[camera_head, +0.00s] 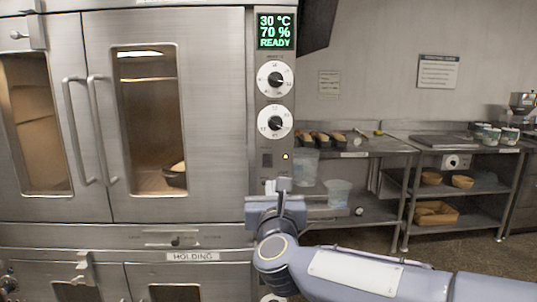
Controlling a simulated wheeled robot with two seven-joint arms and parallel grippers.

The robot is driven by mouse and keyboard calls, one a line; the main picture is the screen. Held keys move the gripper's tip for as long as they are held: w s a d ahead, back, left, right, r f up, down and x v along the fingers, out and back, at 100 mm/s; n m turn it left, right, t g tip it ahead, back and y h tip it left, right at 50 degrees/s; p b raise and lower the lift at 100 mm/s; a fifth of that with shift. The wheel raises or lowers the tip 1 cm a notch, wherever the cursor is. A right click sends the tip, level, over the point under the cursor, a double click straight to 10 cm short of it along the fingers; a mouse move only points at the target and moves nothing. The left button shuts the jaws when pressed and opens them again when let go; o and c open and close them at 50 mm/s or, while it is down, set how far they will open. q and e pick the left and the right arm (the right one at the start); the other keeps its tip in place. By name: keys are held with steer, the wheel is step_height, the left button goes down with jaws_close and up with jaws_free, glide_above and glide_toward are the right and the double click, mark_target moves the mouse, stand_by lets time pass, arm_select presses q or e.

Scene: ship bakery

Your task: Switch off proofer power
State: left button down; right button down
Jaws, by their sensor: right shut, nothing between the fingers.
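The proofer (215,90) is a steel cabinet with two closed glass doors at the left. Its control panel has a green lit display (275,31) reading 30 °C, 70 %, READY. Below are two white dials, an upper dial (275,79) and a lower dial (275,121). Under them sit a dark switch (267,160) and a small lit amber lamp (285,156). My right gripper (277,185) is shut and empty, just below the switch and lamp, in front of the panel. Contact with the panel cannot be told. My left gripper is out of view.
A lower cabinet marked HOLDING (193,257) is under the proofer. Door handles (97,130) stick out at the left. A steel shelf table (350,151) with bread and clear tubs stands right of the panel. A further steel rack (480,185) holds bowls.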

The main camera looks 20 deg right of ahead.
mark_target(268, 157)
stand_by(0.3)
